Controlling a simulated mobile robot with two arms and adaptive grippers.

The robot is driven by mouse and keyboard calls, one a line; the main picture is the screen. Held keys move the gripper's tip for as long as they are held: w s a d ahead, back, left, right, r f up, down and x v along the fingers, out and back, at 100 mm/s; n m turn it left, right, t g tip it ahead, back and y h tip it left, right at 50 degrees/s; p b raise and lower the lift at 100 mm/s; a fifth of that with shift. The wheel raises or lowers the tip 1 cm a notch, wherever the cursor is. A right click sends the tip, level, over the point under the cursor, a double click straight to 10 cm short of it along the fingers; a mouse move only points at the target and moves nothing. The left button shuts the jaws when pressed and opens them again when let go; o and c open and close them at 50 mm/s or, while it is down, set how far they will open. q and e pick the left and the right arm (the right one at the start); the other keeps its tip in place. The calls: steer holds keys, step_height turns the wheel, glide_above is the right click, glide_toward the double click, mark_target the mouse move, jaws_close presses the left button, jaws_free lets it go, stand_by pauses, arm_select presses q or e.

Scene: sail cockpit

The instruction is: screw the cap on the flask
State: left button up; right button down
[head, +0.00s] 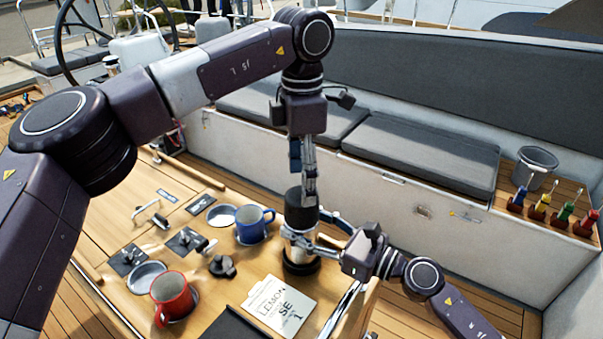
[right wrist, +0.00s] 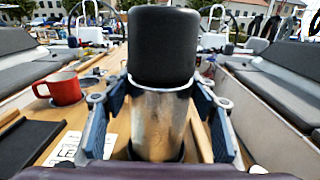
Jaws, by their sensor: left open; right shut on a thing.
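The steel flask (head: 299,256) stands upright near the table's right edge. The black cap (head: 301,212) is on top of it. In the right wrist view the flask (right wrist: 158,128) fills the middle, with the wide cap (right wrist: 162,45) sitting upright over its neck; I cannot tell whether it is threaded tight. My right gripper (head: 292,236) is shut on the flask's upper body, one finger on each side just below the cap. My left gripper (head: 308,186) is open and points down at the cap from above; whether it touches the cap is unclear.
A black stopper-like piece (head: 222,266), a blue mug (head: 252,228) and a red mug (head: 172,298) stand left of the flask. Grey bench cushions (head: 425,152) and a metal bucket (head: 535,165) lie beyond the table.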

arm_select(q)
steer(key=n, duration=0.5)
steer(key=shift+r, duration=0.1)
steer(key=n, duration=0.3)
steer(key=shift+r, duration=0.1)
steer(key=n, duration=0.9)
steer(key=shift+r, duration=0.15)
step_height(320, 180, down, 8)
steer(key=shift+c, duration=0.4)
